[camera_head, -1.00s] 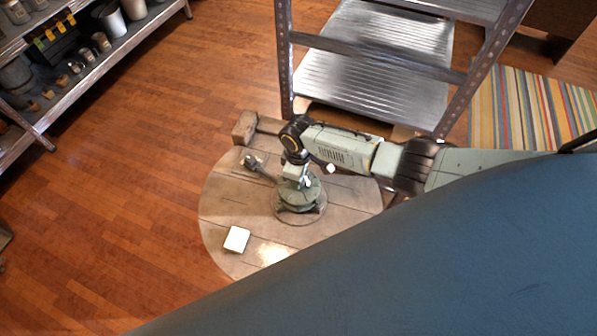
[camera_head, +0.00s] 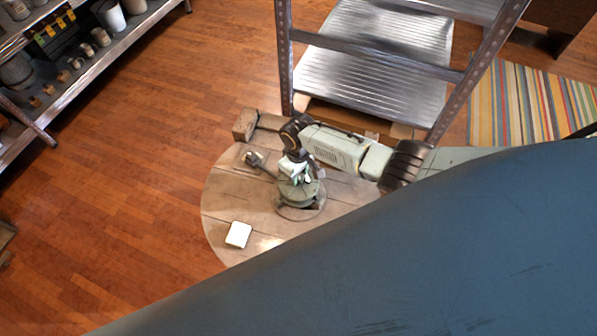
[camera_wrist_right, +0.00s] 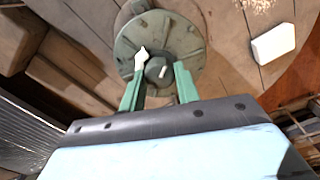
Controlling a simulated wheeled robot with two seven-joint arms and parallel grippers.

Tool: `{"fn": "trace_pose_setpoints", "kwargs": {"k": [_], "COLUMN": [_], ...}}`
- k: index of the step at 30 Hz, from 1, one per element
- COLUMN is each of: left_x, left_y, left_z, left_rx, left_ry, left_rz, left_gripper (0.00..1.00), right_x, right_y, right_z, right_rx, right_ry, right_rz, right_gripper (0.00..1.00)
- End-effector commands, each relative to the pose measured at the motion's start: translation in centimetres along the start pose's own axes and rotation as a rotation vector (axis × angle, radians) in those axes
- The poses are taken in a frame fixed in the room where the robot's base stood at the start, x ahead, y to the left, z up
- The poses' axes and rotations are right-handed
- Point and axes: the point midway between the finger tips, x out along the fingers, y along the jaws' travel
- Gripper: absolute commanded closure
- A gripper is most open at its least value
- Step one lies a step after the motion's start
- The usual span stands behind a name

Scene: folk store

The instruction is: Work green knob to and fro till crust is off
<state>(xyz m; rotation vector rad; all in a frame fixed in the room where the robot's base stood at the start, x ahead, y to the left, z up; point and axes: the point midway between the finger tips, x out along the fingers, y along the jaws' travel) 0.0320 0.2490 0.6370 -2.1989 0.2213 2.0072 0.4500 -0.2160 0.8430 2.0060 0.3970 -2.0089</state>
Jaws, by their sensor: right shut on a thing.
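A green round fitting (camera_head: 302,193) with a broad spoked disc stands on a round wooden table. In the right wrist view the disc (camera_wrist_right: 187,38) has a dark, greyish-green knob (camera_wrist_right: 158,66) at its centre with a white mark on it. My right gripper (camera_head: 296,174) reaches down over the fitting from the right. Its two green fingers (camera_wrist_right: 159,78) are shut on the knob, one on each side. A white pointer-like piece (camera_wrist_right: 141,58) lies beside the knob on the disc. I cannot make out crust on the knob. My left gripper is not in view.
A white block (camera_head: 238,234) lies on the round table (camera_head: 222,190) near its front left. A dark tool (camera_head: 256,160) lies behind the fitting. A pale speckled patch (camera_wrist_right: 257,5) shows on the wood.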

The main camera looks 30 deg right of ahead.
Motion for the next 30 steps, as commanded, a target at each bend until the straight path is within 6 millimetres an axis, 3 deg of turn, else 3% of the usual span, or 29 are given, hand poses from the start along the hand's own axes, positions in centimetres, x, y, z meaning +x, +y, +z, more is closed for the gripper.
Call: {"fn": "trace_pose_setpoints", "kwargs": {"k": [5, 6, 10, 22, 30], "left_x": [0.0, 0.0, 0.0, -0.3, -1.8], "left_y": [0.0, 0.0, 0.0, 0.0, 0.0], "left_z": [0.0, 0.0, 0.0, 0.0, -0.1], "left_rx": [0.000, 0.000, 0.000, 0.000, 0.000], "left_ry": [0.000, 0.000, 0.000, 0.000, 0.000], "left_rz": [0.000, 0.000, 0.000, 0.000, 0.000], "left_gripper": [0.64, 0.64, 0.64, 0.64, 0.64], "right_x": [0.0, 0.0, 0.0, -0.7, -5.2], "right_y": [0.1, 0.1, 0.1, 0.0, 0.1], "right_z": [0.0, 0.0, 0.0, -0.1, -0.1], "right_rx": [0.000, 0.000, -0.001, -0.002, -0.002], "right_ry": [0.000, 0.000, 0.000, 0.002, 0.005], "right_rz": [0.002, 0.001, 0.001, 0.000, 0.001], "right_gripper": [0.91, 0.64, 0.47, 0.46, 0.46]}}
